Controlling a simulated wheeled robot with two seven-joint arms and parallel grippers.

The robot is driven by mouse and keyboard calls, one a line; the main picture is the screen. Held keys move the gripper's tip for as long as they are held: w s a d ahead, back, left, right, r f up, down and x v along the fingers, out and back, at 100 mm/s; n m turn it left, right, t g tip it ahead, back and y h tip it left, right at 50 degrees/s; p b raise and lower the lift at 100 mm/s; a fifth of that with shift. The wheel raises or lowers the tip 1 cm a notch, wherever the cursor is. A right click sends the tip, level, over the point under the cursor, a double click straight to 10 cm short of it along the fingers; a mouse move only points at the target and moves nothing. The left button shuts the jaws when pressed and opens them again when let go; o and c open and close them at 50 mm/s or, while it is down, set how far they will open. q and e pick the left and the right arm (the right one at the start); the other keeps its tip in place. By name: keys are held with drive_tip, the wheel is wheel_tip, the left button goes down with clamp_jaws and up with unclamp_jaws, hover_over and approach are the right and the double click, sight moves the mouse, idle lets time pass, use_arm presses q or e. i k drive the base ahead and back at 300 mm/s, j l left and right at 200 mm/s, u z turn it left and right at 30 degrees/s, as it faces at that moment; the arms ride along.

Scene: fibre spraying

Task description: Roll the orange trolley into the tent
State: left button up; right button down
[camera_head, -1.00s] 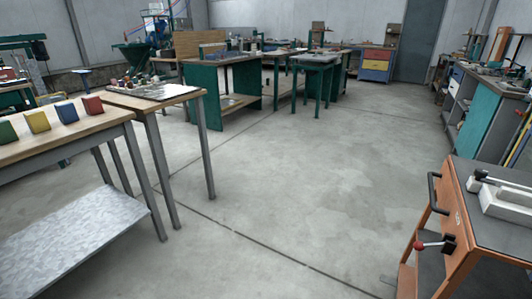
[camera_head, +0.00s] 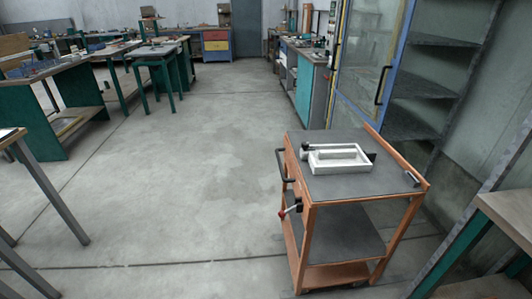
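The orange trolley (camera_head: 345,187) stands on the floor right of centre, with a dark top, a lower shelf and a base shelf. A black handle (camera_head: 281,166) is on its left side, and a red-knobbed lever (camera_head: 290,210) sits below it. A white tray-like box (camera_head: 316,165) with black and white fittings lies on its top. Nothing in view is clearly a tent. Neither of my grippers is in view, and nothing touches the trolley.
A blue-and-yellow framed glass door (camera_head: 366,70) and grey shelving (camera_head: 425,88) stand behind the trolley. A workbench (camera_head: 515,210) is close on its right. Green benches (camera_head: 28,118) line the left. The floor (camera_head: 190,180) left of the trolley is clear.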

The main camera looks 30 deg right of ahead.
sight(330, 237)
drive_tip(key=z, duration=1.25)
